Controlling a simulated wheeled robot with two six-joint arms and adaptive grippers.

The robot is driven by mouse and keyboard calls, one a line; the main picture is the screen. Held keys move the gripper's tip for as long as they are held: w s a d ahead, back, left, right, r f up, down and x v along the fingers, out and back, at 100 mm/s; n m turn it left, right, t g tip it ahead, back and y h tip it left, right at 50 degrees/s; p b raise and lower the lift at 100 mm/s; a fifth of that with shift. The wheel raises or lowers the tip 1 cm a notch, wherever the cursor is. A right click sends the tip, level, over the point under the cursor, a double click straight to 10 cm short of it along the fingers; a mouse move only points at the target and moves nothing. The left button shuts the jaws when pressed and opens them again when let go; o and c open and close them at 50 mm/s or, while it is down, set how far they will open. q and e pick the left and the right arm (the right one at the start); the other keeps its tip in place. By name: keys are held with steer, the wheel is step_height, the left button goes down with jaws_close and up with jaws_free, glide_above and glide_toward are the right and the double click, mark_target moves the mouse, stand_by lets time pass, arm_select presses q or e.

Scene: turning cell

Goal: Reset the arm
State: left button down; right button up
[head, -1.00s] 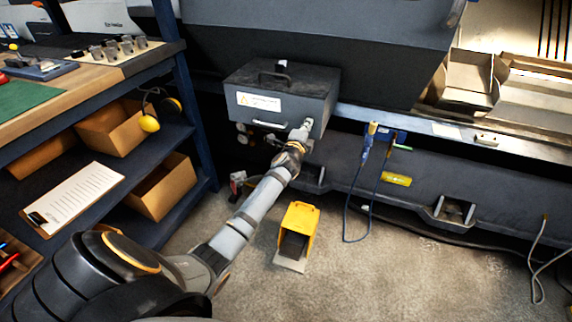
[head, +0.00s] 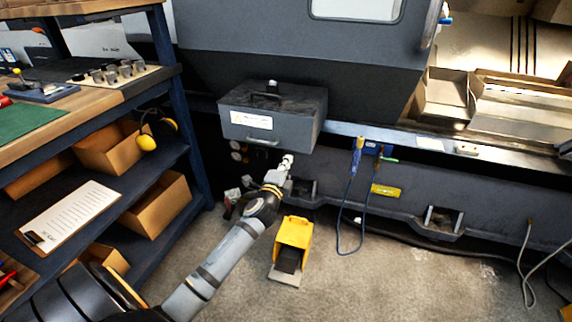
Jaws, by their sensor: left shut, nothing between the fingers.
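My left arm comes in from the lower left of the head view. Its gripper (head: 285,165) is small in the picture, shut and empty. It shows just below the front of a grey metal box (head: 295,128) with a top handle and a label, mounted on the machine. I cannot tell how far apart the gripper and box are. My right gripper is not in view.
A yellow foot pedal (head: 294,233) stands on the floor right of my arm. A blue cable (head: 348,205) hangs from the machine. A shelf bench with cardboard boxes (head: 160,205) and a clipboard (head: 68,215) is at the left. Floor at lower right is mostly clear.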

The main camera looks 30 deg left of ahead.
arm_select(q)
steer(key=shift+s+f, duration=0.2)
steer(key=shift+s, duration=0.05)
